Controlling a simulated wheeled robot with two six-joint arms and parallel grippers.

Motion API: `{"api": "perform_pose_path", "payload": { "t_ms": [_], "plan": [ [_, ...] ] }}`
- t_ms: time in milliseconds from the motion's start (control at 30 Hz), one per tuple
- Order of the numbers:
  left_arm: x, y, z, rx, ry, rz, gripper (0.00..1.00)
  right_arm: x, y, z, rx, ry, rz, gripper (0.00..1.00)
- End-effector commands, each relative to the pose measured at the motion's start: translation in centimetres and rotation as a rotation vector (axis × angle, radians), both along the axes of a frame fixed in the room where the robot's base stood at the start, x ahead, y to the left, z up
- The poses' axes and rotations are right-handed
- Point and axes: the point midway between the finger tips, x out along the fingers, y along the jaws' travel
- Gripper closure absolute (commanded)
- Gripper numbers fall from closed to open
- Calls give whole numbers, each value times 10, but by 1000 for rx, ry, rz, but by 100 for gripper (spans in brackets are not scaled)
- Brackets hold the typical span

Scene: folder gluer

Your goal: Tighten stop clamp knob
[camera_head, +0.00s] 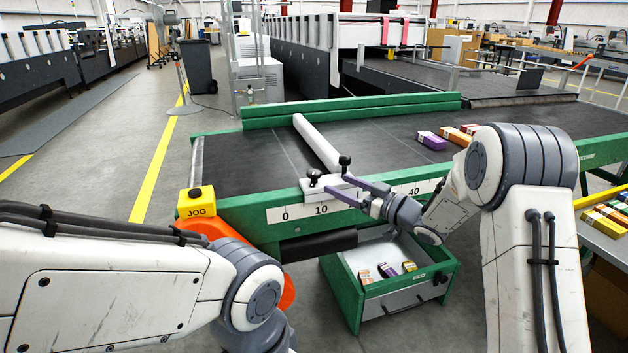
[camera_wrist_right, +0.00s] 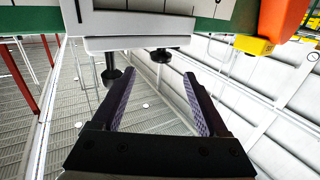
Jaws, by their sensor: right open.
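The stop clamp is a pale block (camera_head: 318,188) on the belt table's front rail, with a long white bar (camera_head: 318,142) running back from it. Two black knobs stand on it: a left one (camera_head: 314,176) and a right one (camera_head: 344,162). My right gripper (camera_head: 339,185) is open and empty at the clamp's right front. In the right wrist view, which looks inverted, one knob (camera_wrist_right: 162,55) shows beyond the gap between the fingertips (camera_wrist_right: 158,74). The other knob (camera_wrist_right: 112,74) shows just outside the left finger. Contact is not visible. My left gripper is out of view.
A scale with numbers (camera_head: 285,213) runs along the green front rail. A yellow JOG box (camera_head: 195,203) and an orange part (camera_head: 287,292) are at the left. A green-framed bin (camera_head: 445,274) with small cartons sits below. A purple carton (camera_head: 431,140) lies on the belt.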

Motion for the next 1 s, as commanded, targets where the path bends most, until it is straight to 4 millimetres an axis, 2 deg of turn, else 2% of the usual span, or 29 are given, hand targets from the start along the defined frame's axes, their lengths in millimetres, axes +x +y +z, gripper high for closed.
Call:
{"api": "perform_pose_path", "payload": {
  "t_ms": [200,433,633,900,933,1000],
  "plan": [
    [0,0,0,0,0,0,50,26,32,1,-1,-1,5,23],
    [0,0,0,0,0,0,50,52,60,1,-1,0,2,23],
    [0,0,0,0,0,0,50,62,72,1,-1,1,0,23],
    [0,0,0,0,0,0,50,63,73,1,-1,1,-1,23],
    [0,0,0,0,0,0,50,63,72,1,-1,1,-1,27],
    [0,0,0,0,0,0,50,63,72,1,-1,1,-1,54]
  ]
}}
